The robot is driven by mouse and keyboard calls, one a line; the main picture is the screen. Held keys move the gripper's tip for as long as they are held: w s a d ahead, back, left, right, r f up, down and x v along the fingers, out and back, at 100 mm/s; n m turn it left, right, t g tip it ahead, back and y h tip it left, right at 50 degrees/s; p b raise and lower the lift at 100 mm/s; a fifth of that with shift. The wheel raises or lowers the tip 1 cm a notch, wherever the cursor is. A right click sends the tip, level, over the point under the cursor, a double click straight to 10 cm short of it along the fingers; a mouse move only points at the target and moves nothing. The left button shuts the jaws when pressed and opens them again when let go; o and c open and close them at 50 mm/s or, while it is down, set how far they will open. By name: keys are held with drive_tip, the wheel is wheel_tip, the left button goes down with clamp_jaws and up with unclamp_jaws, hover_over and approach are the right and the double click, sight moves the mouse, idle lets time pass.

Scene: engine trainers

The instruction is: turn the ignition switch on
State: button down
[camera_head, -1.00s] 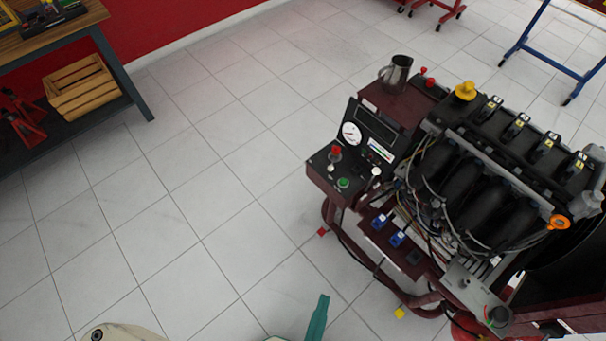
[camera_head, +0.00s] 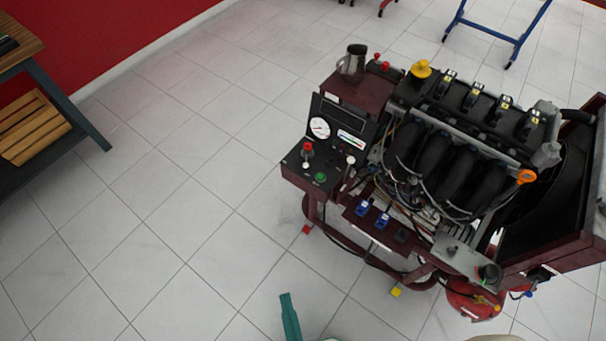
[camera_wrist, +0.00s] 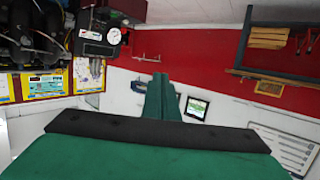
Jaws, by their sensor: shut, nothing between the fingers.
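The engine trainer's dark control panel (camera_head: 314,170) carries a white round gauge (camera_head: 319,128), a red knob (camera_head: 307,147), a green button (camera_head: 321,177) and small pale knobs, one of them at the panel's front (camera_head: 306,165). I cannot tell which of these is the ignition switch. The panel also shows in the wrist view (camera_wrist: 97,48), upside down, at the upper left. My green gripper (camera_wrist: 160,78) is shut and empty, pointing out over the room. Its green end (camera_head: 290,318) shows at the bottom of the head view, over the floor and apart from the panel.
The engine (camera_head: 450,155) fills the right side of the trainer. Red and yellow feet stick out low at the front. White tiled floor between is clear.

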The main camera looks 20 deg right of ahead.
drive_tip(key=m+h, duration=0.9)
drive_tip(key=m, duration=1.4)
approach(310, 177)
wheel_tip(310, 177, up, 2)
drive_tip(key=shift+s+d+r, duration=0.1)
drive_tip(key=shift+x, duration=5)
